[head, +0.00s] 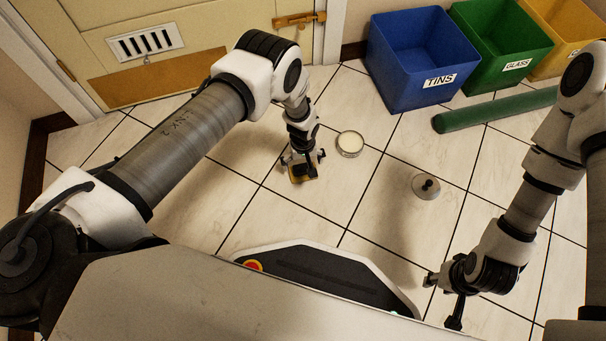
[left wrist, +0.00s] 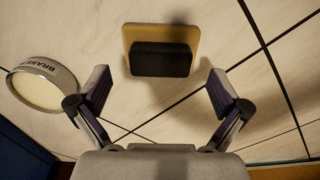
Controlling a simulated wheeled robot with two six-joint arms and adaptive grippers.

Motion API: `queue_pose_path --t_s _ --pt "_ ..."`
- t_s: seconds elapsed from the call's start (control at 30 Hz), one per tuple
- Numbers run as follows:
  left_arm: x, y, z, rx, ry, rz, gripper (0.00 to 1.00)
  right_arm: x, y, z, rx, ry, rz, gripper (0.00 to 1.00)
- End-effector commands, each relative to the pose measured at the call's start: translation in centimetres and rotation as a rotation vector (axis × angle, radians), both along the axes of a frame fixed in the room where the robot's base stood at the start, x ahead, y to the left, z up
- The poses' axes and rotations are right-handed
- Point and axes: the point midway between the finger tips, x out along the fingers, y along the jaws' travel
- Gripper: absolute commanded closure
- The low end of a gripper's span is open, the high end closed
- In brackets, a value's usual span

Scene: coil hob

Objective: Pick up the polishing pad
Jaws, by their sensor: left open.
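The polishing pad is a tan square with a black block on top, and it lies on the tiled floor. In the left wrist view the pad (left wrist: 160,38) is at the top middle, with its black block facing the camera. In the head view the pad (head: 303,178) is partly hidden under my left gripper (head: 303,162). My left gripper is open and points down over the pad. In the left wrist view its spread fingers (left wrist: 158,90) show on either side below the block, with nothing between them. My right gripper (head: 443,298) is open and empty, low at the right, far from the pad.
A round tin (head: 350,144) stands close right of the pad; it also shows in the left wrist view (left wrist: 42,90). A grey disc with a black knob (head: 425,187) lies further right. A green roll (head: 495,110) and blue (head: 420,60), green (head: 500,45) and yellow (head: 570,35) bins are behind.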

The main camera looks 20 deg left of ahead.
Motion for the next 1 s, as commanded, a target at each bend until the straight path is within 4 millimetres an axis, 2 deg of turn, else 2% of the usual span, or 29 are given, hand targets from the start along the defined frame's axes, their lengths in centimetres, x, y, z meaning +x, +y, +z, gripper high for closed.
queue_pose_path --t_s 0.03,0.1,0.2,0.4,0.43,0.53,0.57,0.87,1.0 --pt "-0.2 -0.1 -1.6 0.000 0.001 -0.001 0.00 0.0 0.0 -1.3 0.000 -0.001 -0.002 0.60" --pt "-0.4 -0.1 -3.1 0.000 0.001 -0.003 0.00 0.1 0.0 -2.5 0.000 -0.002 -0.004 0.60" --pt "-0.3 -0.1 -4.3 0.000 0.000 -0.002 0.00 0.1 -0.1 -3.0 -0.001 -0.003 -0.006 0.60" --pt "-0.3 -0.1 -4.1 0.000 0.000 -0.002 0.00 0.2 -0.1 -2.7 -0.001 -0.004 -0.006 0.60" --pt "-0.3 -0.1 -4.1 0.000 0.000 -0.002 0.04 0.2 -0.1 -2.7 -0.001 -0.004 -0.006 0.60" --pt "-0.3 -0.1 -4.1 0.000 0.000 -0.002 0.39 0.1 -0.1 -2.7 -0.001 -0.004 -0.006 0.60" --pt "-0.3 -0.1 -4.1 0.000 0.000 -0.002 0.41 0.1 -0.1 -2.7 -0.001 -0.004 -0.006 0.60" --pt "-0.4 -0.1 -4.0 0.000 0.000 -0.002 0.41 0.1 -0.1 -2.7 -0.001 -0.003 -0.006 0.60" --pt "-0.3 -0.1 -3.2 0.000 0.000 -0.003 0.41 0.1 -0.1 -2.0 -0.001 -0.003 -0.005 0.60"
